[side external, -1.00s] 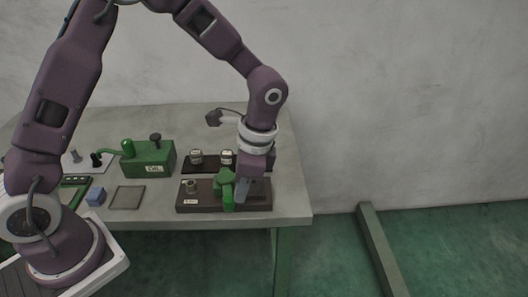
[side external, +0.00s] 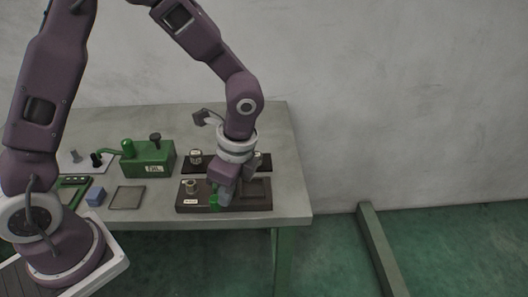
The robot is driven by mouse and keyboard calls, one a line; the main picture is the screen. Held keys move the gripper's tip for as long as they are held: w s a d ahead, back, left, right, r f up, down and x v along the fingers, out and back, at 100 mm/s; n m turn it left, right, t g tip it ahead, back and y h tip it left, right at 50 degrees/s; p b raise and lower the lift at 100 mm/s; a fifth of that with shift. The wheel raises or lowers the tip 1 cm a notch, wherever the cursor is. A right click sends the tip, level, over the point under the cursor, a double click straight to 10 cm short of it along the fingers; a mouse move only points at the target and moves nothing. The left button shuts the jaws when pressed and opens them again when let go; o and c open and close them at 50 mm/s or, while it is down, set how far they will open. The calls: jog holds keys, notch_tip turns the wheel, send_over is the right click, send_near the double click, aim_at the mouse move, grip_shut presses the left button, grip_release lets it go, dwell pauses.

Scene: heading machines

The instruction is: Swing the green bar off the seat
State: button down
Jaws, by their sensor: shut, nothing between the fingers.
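The dark brown block (side external: 256,203) lies near the front edge of the table, with a recessed area on its right half. Part of the green bar (side external: 213,201) shows at the block's middle, just left of my fingers. The rest of the bar is hidden behind my gripper. My gripper (side external: 226,200) points down over the middle of the block, shut and empty, beside the bar. Whether it touches the bar I cannot tell. The right part of the block is uncovered.
A metal fitting (side external: 190,187) stands on the block's left end. Behind is a dark strip (side external: 262,162) with a labelled knob (side external: 196,157). A green machine (side external: 153,158), a blue cube (side external: 95,196) and a flat square plate (side external: 127,197) sit to the left.

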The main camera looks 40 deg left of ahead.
jog(key=shift+s+a, duration=0.15)
jog(key=w+d+r, duration=0.3)
jog(key=d+r, duration=0.3)
jog(key=r, duration=0.4)
jog(key=shift+r, duration=0.25)
jog(key=s+a+r+n+t+h, duration=0.1)
jog(key=s+a+r+n+t, duration=0.1)
jog(key=s+a+r+n, duration=0.4)
jog(key=s+a+n+t, duration=0.2)
jog(key=s+n, duration=0.1)
jog(key=s, duration=0.2)
jog(key=s+a+r+n+t+h, duration=0.1)
jog(key=s+a+n+t, duration=0.1)
jog(key=s+n, duration=0.2)
jog(key=shift+s+r+t, duration=0.25)
jog(key=shift+s+t, duration=0.05)
jog(key=shift+s, duration=0.7)
